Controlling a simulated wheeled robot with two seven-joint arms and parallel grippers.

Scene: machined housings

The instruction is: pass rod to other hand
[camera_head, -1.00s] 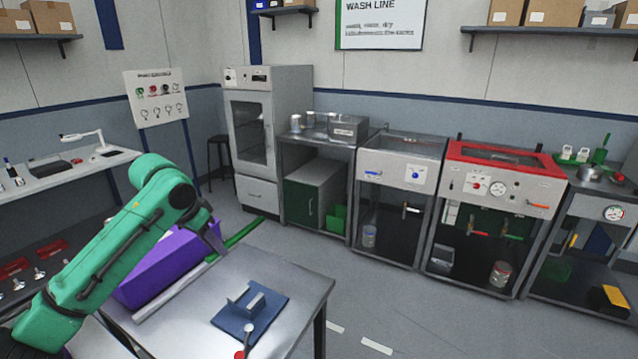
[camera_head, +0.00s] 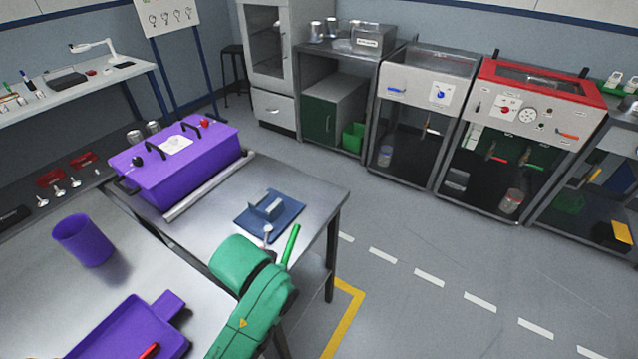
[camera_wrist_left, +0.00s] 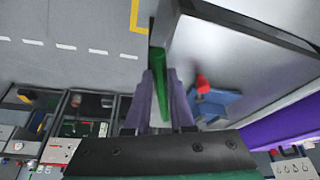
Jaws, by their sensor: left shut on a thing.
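The rod is a thin, straight green bar (camera_head: 291,247). In the head view its upper part sticks up past my green left arm, near the right edge of the steel table; the rest is hidden. In the left wrist view the rod (camera_wrist_left: 159,68) runs between the two purple-grey fingers of my left gripper (camera_wrist_left: 160,82), which is shut on it. In the head view the fingers of that gripper are hidden behind the arm. My right gripper is in neither view.
A purple lidded box (camera_head: 180,165), purple cup (camera_head: 83,240) and purple tray (camera_head: 125,335) stand to the left. Floor right of the table is clear.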

